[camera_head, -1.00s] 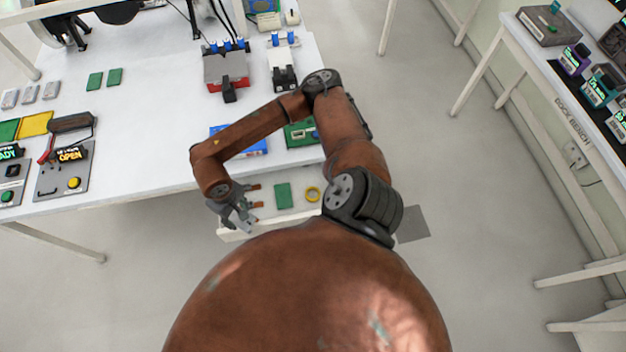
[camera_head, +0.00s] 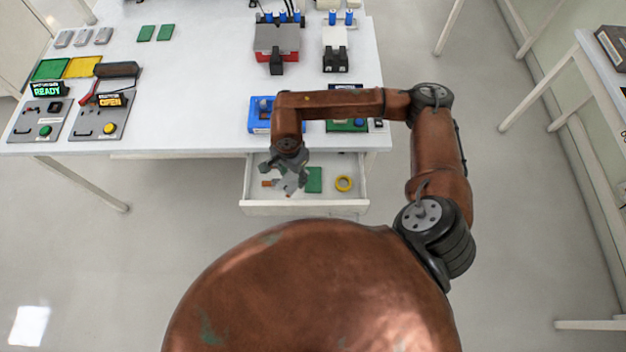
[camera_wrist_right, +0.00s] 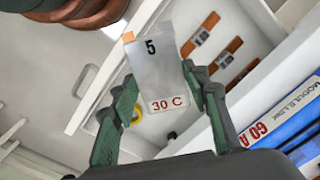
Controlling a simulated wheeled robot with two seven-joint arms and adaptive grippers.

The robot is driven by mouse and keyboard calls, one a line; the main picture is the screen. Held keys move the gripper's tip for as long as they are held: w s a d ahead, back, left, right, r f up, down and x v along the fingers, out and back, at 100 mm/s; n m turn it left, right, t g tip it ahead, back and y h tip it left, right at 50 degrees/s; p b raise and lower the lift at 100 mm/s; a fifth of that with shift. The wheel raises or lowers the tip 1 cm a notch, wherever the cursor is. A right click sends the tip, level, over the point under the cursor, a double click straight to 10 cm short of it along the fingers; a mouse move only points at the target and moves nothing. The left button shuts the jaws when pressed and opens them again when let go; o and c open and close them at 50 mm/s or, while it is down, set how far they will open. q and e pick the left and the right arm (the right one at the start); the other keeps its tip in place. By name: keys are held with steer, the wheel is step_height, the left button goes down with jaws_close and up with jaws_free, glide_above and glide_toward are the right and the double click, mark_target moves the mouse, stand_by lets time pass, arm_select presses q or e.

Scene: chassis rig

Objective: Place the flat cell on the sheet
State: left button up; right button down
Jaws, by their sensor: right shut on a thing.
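The flat cell (camera_wrist_right: 157,78) is a silver-grey pouch marked "5" and "30 C", with an orange tab at its top corner. In the right wrist view it stands between the green-padded fingers of my right gripper (camera_wrist_right: 158,98), which is shut on it. In the head view my right gripper (camera_head: 290,181) hangs over the left part of the open drawer (camera_head: 305,208), at the table's front. A flat green sheet (camera_head: 48,69) and a yellow sheet (camera_head: 82,67) lie side by side at the table's left. My left gripper is not in view.
The drawer holds orange strips (camera_wrist_right: 226,54), a green card (camera_head: 314,180) and a yellow ring (camera_head: 344,183). A blue fixture (camera_head: 260,115) stands just behind on the table. Control panels (camera_head: 100,117) stand at left. The table's middle (camera_head: 190,90) is clear.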

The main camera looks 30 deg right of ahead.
steer(key=m, duration=0.1)
steer(key=w+m+b, duration=0.1)
steer(key=m, duration=0.1)
steer(key=a+m, duration=0.1)
steer(key=m, duration=0.1)
steer(key=shift+w+f+b, duration=0.15)
steer(key=shift+f+b, duration=0.05)
steer(key=shift+b, duration=0.1)
steer(key=w+a+m+b, duration=0.1)
steer(key=w+m+b, duration=0.1)
steer(key=m, duration=0.5)
steer(key=m+b, duration=0.8)
steer(key=m, duration=0.9)
glide_above(313, 179)
steer(key=a, duration=0.1)
step_height(313, 179, down, 8)
steer(key=shift+w+a+r, duration=0.1)
steer(key=shift+a+r, duration=0.05)
steer(key=shift+d+f, duration=0.5)
steer(key=shift+f, duration=0.1)
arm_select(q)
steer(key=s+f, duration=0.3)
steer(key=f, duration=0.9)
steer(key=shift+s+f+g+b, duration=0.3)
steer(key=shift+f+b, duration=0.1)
arm_select(e)
steer(key=shift+d+f, duration=0.15)
steer(key=shift+f, duration=1.6)
steer(key=shift+s+f, duration=0.1)
steer(key=shift+s, duration=0.1)
